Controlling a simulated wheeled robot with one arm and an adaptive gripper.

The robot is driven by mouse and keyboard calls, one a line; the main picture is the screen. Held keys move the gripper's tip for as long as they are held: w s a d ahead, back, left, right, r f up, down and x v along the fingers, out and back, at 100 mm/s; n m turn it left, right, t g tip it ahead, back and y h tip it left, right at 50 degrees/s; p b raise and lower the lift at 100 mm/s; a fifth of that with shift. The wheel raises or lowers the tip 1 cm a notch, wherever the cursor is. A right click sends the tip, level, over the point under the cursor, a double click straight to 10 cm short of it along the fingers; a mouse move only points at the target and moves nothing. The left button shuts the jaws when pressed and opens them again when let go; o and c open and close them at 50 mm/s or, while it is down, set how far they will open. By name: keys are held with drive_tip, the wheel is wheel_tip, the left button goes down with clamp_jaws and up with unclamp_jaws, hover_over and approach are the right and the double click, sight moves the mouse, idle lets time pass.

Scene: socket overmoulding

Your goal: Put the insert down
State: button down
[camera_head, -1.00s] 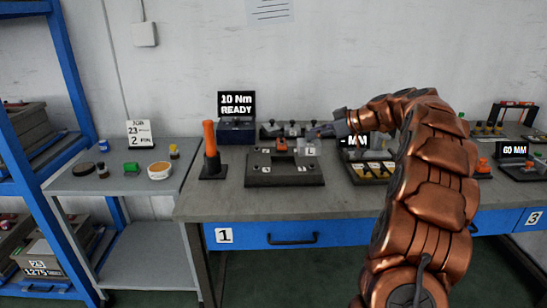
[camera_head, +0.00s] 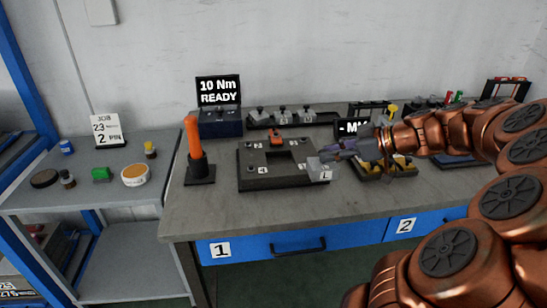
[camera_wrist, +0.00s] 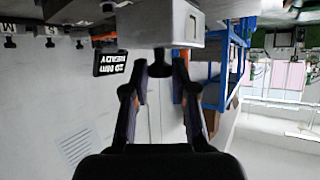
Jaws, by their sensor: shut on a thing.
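The insert, a light grey block marked L (camera_head: 319,171), is held in my gripper (camera_head: 335,156). In the head view it overlaps the right front part of a dark fixture plate (camera_head: 260,178); whether it touches the plate I cannot tell. In the wrist view the grey block (camera_wrist: 155,27) sits just beyond my gripper (camera_wrist: 160,72), with its dark knob between the fingers. The plate has numbered corners, a dark central opening (camera_head: 287,157) and an orange clamp (camera_head: 276,136) at its back edge. No insert shows in the opening.
A rack (camera_head: 290,119) with several small grey blocks stands behind the plate. An orange-handled tool (camera_head: 195,145) stands left of it, near a "10 Nm READY" display (camera_head: 219,91). A tray with yellow parts (camera_head: 384,170) lies to the right. Bare bench (camera_head: 245,211) lies in front.

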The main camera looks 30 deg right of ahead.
drive_tip(key=shift+w+a, duration=0.25)
drive_tip(key=shift+a, duration=0.2)
drive_tip(key=shift+w+a+f+p, duration=0.3)
drive_tip(key=shift+w+f+p, duration=0.35)
drive_tip(key=shift+w, duration=1.9)
drive_tip(key=shift+w+a+f+p, duration=0.4)
drive_tip(key=shift+w+f, duration=0.6)
drive_tip(key=shift+w, duration=1.5)
drive_tip(key=shift+w+a+f+p, duration=0.25)
drive_tip(key=shift+w+f+p, duration=0.4)
drive_tip(key=shift+w, duration=1.9)
drive_tip(key=shift+f+b, duration=0.25)
drive_tip(key=shift+b, duration=0.1)
drive_tip(key=c, duration=0.9)
unclamp_jaws()
drive_tip(key=shift+c, duration=0.2)
drive_tip(key=shift+r, duration=0.1)
